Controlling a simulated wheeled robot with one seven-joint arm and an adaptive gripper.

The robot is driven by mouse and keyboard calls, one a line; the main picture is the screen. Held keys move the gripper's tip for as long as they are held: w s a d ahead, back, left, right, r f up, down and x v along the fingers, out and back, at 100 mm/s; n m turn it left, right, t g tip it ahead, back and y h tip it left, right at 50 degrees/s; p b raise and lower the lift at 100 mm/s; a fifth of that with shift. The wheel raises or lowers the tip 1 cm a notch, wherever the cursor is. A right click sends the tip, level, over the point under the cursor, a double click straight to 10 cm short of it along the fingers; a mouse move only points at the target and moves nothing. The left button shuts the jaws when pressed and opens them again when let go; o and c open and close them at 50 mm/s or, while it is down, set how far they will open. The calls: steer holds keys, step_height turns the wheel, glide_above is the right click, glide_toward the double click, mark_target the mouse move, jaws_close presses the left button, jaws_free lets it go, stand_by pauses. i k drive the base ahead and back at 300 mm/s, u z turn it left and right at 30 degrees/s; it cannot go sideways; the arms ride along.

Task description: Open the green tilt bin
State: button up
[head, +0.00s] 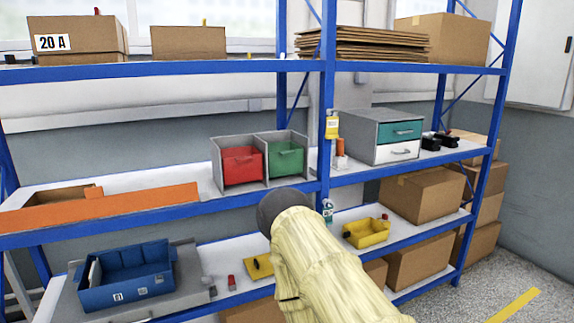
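The green tilt bin (286,161) sits in the right compartment of a grey two-bay housing on the middle shelf. Its front stands within the housing and looks shut, with a small dark handle near its top edge. A red bin (242,166) fills the left compartment beside it. My arm, in a pale yellow cover, rises from the bottom of the view and ends in a dark rounded part just below the housing, in front of the shelf edge. My gripper's fingers do not show, so their state and their distance from the green bin are hidden.
The blue rack's middle shelf (350,176) also holds a grey drawer unit (362,138) to the right and an orange board (110,206) to the left. A blue bin (128,290) and a yellow tray (362,239) sit lower. A blue upright stands right of the housing.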

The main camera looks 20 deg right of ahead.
mark_target(286, 158)
steer(key=k, duration=1.15)
steer(key=z, duration=0.65)
steer(key=i, duration=1.5)
steer(key=u, duration=0.6)
